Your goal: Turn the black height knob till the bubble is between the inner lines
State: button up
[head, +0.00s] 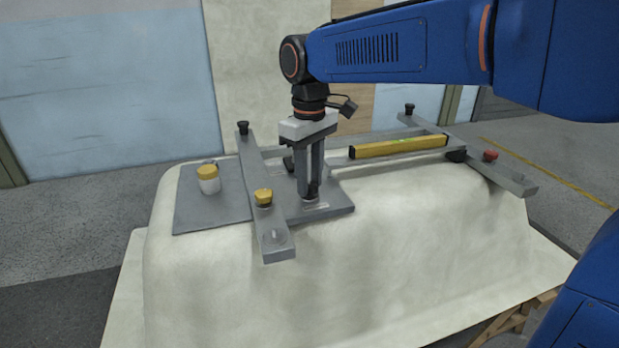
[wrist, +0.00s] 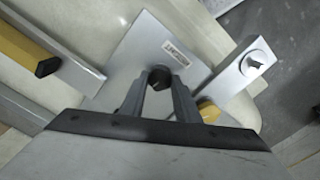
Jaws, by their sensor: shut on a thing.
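My gripper (head: 311,193) points straight down over the grey plate, with its fingertips close to the plate. In the wrist view my gripper (wrist: 160,82) is shut on a dark round knob (wrist: 159,76), one finger on each side. In the head view the fingers largely hide this knob. The yellow spirit level (head: 390,149) lies on a grey bar to the right of my gripper. The level's black end (wrist: 47,67) also shows at the left of the wrist view.
A grey crossbar (head: 251,165) left of my gripper carries a black knob (head: 242,128) and a yellow knob (head: 264,197). The right crossbar (head: 505,178) has a red knob (head: 490,156). The pale shell (head: 350,260) is bare in front.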

aim_at(310, 185)
jog(key=shift+m, duration=0.7)
jog(key=o, duration=1)
jog(key=shift+o, duration=0.2)
notch_tip(310, 185, up, 18)
jog(key=shift+f, duration=0.25)
